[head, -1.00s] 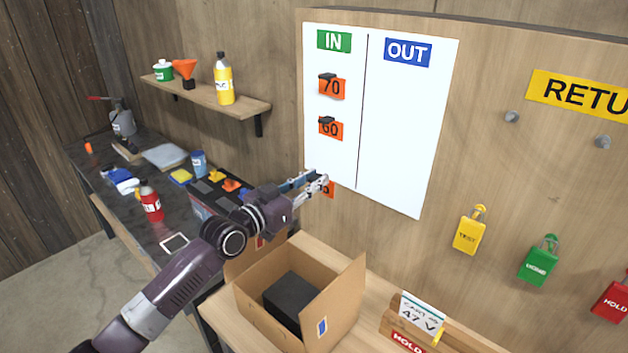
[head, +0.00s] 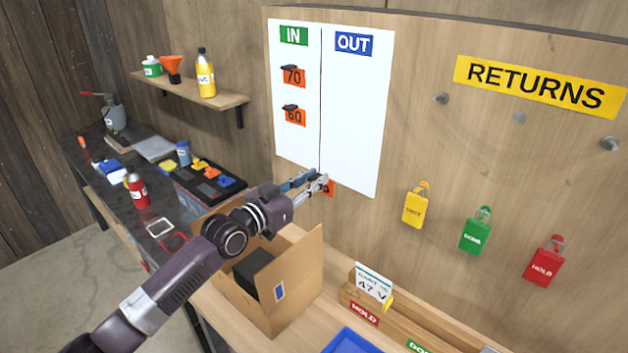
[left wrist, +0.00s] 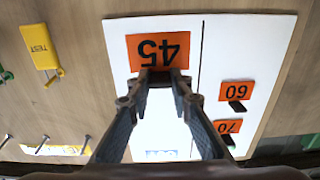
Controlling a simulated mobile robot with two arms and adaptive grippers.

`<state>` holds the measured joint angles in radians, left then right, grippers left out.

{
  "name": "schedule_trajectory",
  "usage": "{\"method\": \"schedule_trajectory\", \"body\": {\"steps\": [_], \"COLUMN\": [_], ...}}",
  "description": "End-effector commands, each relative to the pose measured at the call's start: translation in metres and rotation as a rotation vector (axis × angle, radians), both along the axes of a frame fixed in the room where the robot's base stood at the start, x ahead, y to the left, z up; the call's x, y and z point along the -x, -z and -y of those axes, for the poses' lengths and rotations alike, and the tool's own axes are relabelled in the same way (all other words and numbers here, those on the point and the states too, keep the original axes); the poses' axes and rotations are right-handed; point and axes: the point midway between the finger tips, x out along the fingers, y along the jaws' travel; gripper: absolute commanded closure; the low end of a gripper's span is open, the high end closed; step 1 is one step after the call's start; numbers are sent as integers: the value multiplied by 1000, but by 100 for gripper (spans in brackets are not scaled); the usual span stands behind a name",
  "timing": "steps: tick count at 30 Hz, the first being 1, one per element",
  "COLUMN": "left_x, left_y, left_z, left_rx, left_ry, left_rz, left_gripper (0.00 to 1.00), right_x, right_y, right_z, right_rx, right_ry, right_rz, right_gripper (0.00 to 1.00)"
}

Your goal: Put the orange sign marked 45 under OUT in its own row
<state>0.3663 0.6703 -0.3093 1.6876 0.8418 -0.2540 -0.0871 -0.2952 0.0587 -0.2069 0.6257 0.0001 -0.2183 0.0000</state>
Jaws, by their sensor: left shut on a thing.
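The orange sign marked 45 (left wrist: 157,50) is held in my left gripper (left wrist: 158,80), which is shut on its black clip. In the upside-down left wrist view it lies over the OUT side of the white board (left wrist: 275,60), beside the dividing line and below the 60 row. In the head view the sign (head: 331,188) shows only partly behind my left gripper (head: 322,182), near the board's lower edge. Whether it touches the board is unclear. The IN column holds orange signs 70 (head: 293,78) and 60 (head: 295,117). The OUT label (head: 353,43) has bare board beneath it.
An open cardboard box (head: 300,290) stands below my left arm. Yellow, green and red tags (head: 475,235) hang right of the board, below the RETURNS label (head: 540,88) and bare pegs. A wooden holder with a card (head: 373,285) stands on the bench.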

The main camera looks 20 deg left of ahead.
Motion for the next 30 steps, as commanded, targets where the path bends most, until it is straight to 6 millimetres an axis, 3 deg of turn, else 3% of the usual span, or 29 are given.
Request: {"method": "schedule_trajectory", "body": {"steps": [3,12,21,30], "left_x": [-7,-35,-61,-72], "left_y": [0,2,1,0], "left_z": [3,13,23,27], "left_rx": [2,1,2,1], "left_ry": [0,1,1,1], "left_rz": [3,3,3,2], "left_gripper": [100,100,100,100], "right_x": [-1,9,9,9], "right_y": [5,21,37,43], "right_z": [2,34,22,12], "right_rx": [2,40,26,15], "right_ry": [-2,0,3,1], "right_rz": [0,-15,-14,-13], "right_gripper": [60,60,60,60]}}
